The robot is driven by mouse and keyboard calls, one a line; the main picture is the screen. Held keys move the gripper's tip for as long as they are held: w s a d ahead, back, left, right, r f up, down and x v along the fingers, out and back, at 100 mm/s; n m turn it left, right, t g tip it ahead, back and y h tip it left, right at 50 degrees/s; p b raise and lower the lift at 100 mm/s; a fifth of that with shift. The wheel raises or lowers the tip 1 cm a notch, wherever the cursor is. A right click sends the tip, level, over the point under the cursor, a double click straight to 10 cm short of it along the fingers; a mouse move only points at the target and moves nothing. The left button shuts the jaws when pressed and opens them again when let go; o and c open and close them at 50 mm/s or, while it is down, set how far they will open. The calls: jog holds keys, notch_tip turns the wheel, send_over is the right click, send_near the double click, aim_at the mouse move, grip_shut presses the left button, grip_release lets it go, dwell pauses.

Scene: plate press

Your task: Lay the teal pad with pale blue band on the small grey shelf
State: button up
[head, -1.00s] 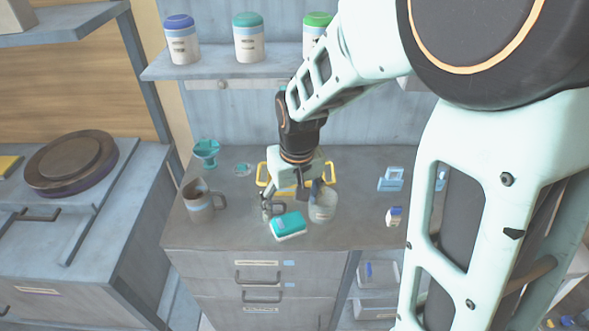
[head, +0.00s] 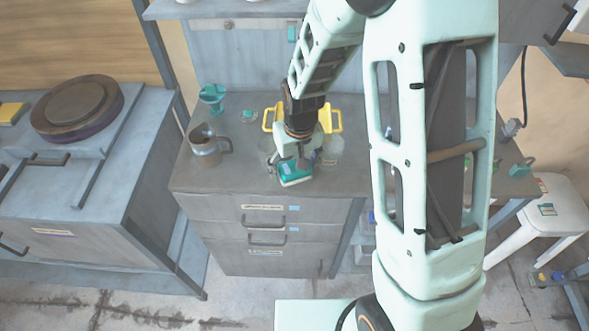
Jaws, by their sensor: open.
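The teal pad (head: 297,173) lies on the grey counter near its front edge, with a pale lower edge showing. My gripper (head: 290,166) is open, pointing down right at the pad and covering part of it; whether the fingers straddle or touch it I cannot tell. A grey shelf (head: 215,11) on the wall above the counter shows only its edge at the top of the picture. I cannot tell whether it is the small grey shelf of the task.
A brown mug (head: 205,147) and a teal cup (head: 212,96) stand left of the pad. A yellow-handled item (head: 334,120) is behind my gripper, and a pale jar (head: 331,150) is close at right. Drawers (head: 262,236) are below. A white stool (head: 545,205) stands at right.

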jog(key=shift+f, duration=0.1)
jog(key=shift+c, duration=0.2)
jog(key=c, duration=1)
